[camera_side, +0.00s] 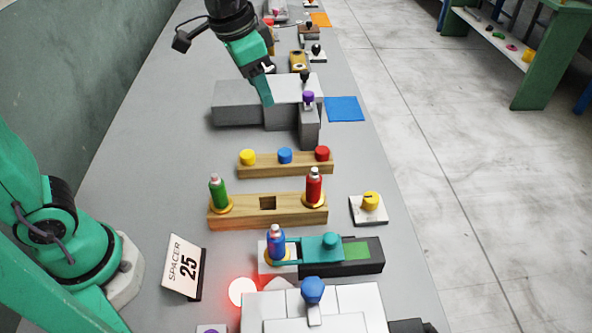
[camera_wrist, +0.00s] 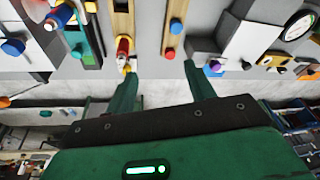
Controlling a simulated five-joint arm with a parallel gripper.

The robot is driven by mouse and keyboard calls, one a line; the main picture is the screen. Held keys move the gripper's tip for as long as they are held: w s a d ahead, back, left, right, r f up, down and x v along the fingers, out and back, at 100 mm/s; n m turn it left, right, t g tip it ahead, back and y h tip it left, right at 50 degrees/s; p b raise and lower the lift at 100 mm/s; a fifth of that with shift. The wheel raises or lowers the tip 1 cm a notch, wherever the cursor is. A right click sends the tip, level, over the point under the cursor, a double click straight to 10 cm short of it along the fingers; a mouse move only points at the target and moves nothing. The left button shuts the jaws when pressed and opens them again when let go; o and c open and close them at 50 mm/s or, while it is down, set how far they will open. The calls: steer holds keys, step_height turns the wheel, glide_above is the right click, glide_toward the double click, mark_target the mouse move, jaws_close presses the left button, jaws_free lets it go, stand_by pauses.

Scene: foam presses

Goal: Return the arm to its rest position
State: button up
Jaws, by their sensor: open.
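My gripper (camera_side: 266,97) is in the upper middle of the side view, pointing down over the grey blocks. Its two fingers overlap there, so the gap does not show. In the wrist view my gripper (camera_wrist: 162,88) has its green fingers wide apart with nothing between them. In the side view the fingertips appear in front of a grey block (camera_side: 235,103); I cannot tell whether they touch it. A purple-knobbed grey piece (camera_side: 309,130) stands just right of the fingers.
A wooden rack (camera_side: 290,170) holds yellow, blue and red caps. Another wooden block (camera_side: 268,214) holds green and red bottles. A blue bottle (camera_side: 276,243) stands by a teal slider (camera_side: 325,247). A spacer sign (camera_side: 183,267) stands left. Bare table lies along the left side.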

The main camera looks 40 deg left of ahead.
steer(key=s+a+f+n+t, duration=0.1)
steer(key=s+a+n, duration=0.1)
steer(key=s+a, duration=0.3)
steer(key=s+a+f+n+t, duration=0.1)
steer(key=s+a+n, duration=0.2)
steer(key=s, duration=0.7)
steer(key=shift+a+t+y, duration=0.3)
steer(key=shift+a+y, duration=0.1)
steer(key=shift+a, duration=0.45)
